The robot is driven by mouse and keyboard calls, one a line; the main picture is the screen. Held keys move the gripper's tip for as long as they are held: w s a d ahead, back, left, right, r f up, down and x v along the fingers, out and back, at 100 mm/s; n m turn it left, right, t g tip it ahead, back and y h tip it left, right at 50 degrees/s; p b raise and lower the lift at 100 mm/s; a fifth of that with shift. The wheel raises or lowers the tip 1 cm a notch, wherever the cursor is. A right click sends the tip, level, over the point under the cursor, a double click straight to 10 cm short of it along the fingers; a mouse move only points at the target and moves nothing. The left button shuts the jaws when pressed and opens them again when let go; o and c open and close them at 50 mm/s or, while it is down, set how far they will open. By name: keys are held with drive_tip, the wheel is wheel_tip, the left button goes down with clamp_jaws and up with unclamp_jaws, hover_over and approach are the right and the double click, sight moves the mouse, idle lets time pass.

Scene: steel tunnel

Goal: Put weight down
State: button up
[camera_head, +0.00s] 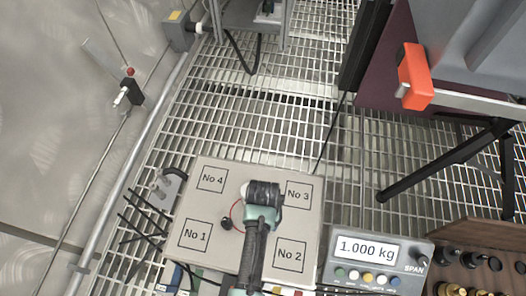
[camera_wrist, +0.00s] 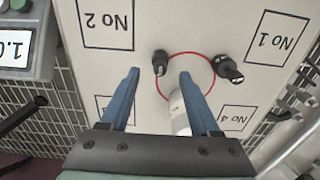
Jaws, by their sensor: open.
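The weighing plate (camera_head: 262,170) is beige, with squares marked No 1 to No 4; it also fills much of the wrist view (camera_wrist: 200,20). A small black knobbed piece, seemingly a weight (camera_wrist: 160,60), stands on it inside the red circle's edge, between my open fingertips; whether they touch it I cannot tell. A second black piece (camera_wrist: 228,68) lies toward No 1, right of the right finger, and shows in the head view (camera_head: 226,224). A white cylinder (camera_wrist: 180,108) is partly hidden behind the right finger. My gripper (camera_wrist: 159,74) is over the plate's middle; its fingertips are hidden in the head view.
A display box (camera_head: 376,262) reading 1.000 kg stands right of the plate. A wooden block (camera_head: 470,240) with several dark knobbed weights is at the lower right. Black cables and a grey pipe run along the left. An orange handle (camera_head: 414,76) juts out upper right over grating.

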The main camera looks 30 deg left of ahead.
wheel_tip(320, 180, up, 6)
drive_tip(key=p, duration=0.3)
drive_tip(key=shift+r, duration=0.1)
